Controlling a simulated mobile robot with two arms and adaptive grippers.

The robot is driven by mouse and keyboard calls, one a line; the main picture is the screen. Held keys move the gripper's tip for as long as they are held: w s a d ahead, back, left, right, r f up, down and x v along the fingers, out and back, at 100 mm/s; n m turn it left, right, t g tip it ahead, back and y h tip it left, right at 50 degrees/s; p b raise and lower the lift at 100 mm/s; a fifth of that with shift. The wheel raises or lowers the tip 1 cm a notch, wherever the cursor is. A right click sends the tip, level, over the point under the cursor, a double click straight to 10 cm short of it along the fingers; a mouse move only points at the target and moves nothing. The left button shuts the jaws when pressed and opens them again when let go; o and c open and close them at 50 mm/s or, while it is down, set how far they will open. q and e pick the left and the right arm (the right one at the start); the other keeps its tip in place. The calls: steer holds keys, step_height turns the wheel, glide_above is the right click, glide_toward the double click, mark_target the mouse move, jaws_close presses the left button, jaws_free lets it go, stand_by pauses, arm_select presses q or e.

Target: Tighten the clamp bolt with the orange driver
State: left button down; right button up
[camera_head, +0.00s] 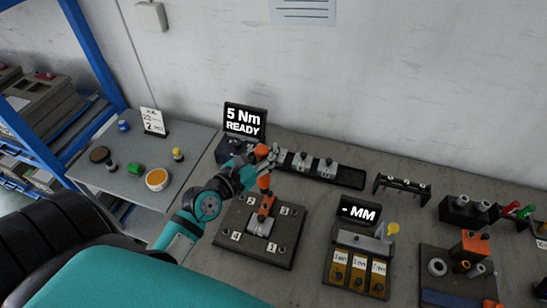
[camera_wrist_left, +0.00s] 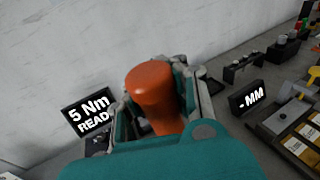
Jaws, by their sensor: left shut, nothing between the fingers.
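My left gripper (camera_head: 272,156) is over the back of the bench, above and behind the dark fixture plate. Its fingers are shut. A rounded orange handle, likely the orange driver (camera_wrist_left: 155,90), fills the middle of the left wrist view between the gripper's side links; orange also shows at the gripper in the head view (camera_head: 262,149). I cannot tell whether they touch. The fixture plate (camera_head: 235,245) carries numbered bolts near its corners and a pale block in the middle. I cannot tell which bolt is the clamp bolt.
A display (camera_head: 244,119) reading "5 Nm READY" stands behind the gripper. A dark tray (camera_head: 350,178) with several grey blocks lies to its right. A "- MM" display (camera_head: 358,212) stands above labelled yellow bins. A side table (camera_head: 185,190) holds small parts. The wall is close behind.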

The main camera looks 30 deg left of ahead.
arm_select(q)
step_height(320, 180, down, 7)
steer(key=b, duration=0.4)
steer(key=shift+b, duration=0.3)
arm_select(e)
steer(key=shift+w+a+f, duration=0.1)
steer(key=shift+f, duration=1.05)
steer(key=shift+w+a+f, duration=0.1)
steer(key=shift+f, duration=1.05)
arm_select(q)
steer(key=shift+f, duration=0.1)
arm_select(e)
steer(key=shift+d, duration=0.4)
arm_select(q)
steer(key=shift+w+g+p, duration=0.1)
steer(key=shift+g+p, duration=0.5)
steer(key=shift+p, duration=1.8)
arm_select(e)
steer(key=shift+a+r, duration=0.15)
steer(key=shift+r, duration=2.25)
steer(key=shift+r, duration=0.1)
